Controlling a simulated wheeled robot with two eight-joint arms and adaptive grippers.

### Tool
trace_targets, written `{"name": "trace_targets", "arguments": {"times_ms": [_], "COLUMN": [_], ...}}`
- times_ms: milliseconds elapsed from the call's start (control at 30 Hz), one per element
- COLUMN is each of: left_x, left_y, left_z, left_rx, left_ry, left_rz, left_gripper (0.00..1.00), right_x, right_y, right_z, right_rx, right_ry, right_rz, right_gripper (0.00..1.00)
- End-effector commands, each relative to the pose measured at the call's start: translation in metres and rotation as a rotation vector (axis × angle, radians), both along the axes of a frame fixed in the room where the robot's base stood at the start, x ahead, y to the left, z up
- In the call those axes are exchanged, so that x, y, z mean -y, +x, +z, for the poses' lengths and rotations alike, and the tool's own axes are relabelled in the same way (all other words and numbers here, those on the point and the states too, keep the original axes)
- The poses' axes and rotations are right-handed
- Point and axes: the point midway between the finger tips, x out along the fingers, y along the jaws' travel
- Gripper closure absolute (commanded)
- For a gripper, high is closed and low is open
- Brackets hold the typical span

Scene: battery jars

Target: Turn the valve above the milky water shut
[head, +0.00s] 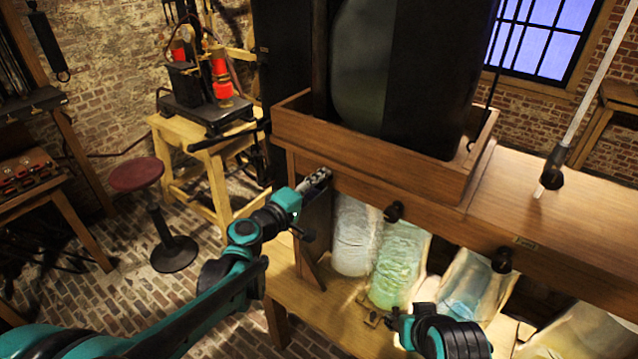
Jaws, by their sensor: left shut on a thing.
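The jar of milky, whitish water (354,236) stands under the front beam of the wooden bench, leftmost in a row of jars. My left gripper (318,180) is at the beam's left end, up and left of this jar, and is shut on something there. The gripper hides what it holds; its place in the row of knobs fits the valve above the milky water. My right gripper (397,322) is low in front of the jars, away from the knobs; its fingers are too unclear to tell open from shut.
Black valve knobs stick out of the beam, one near the greenish jar (398,267) and one above the bluish jar (478,285). Another jar (590,335) is at lower right. A dark red stool (137,174) stands on the brick floor at left.

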Motion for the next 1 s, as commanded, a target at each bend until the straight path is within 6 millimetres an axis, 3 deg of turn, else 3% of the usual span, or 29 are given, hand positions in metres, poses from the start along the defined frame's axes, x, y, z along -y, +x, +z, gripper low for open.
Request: {"name": "trace_targets", "arguments": {"times_ms": [367, 400, 467, 1000], "left_x": [0.0004, 0.0005, 0.0004, 0.0], "left_y": [-0.0006, -0.0007, -0.0006, 0.0], "left_z": [-0.0008, -0.0008, -0.0007, -0.0002], "left_rx": [0.002, 0.002, 0.002, -0.001], "left_ry": [0.005, 0.005, 0.005, -0.002], "left_rz": [-0.001, -0.001, -0.001, 0.0], "left_gripper": [0.98, 0.58, 0.47, 0.47], "right_x": [0.0, 0.0, 0.0, 0.0], "right_y": [0.0, 0.0, 0.0, 0.0], "right_z": [-0.0002, -0.0002, -0.0002, 0.0], "right_rx": [0.0, 0.0, 0.0, 0.0], "right_ry": [0.0, 0.0, 0.0, 0.0], "right_rz": [0.0, 0.0, 0.0, 0.0], "right_gripper": [0.6, 0.6, 0.6, 0.6]}}
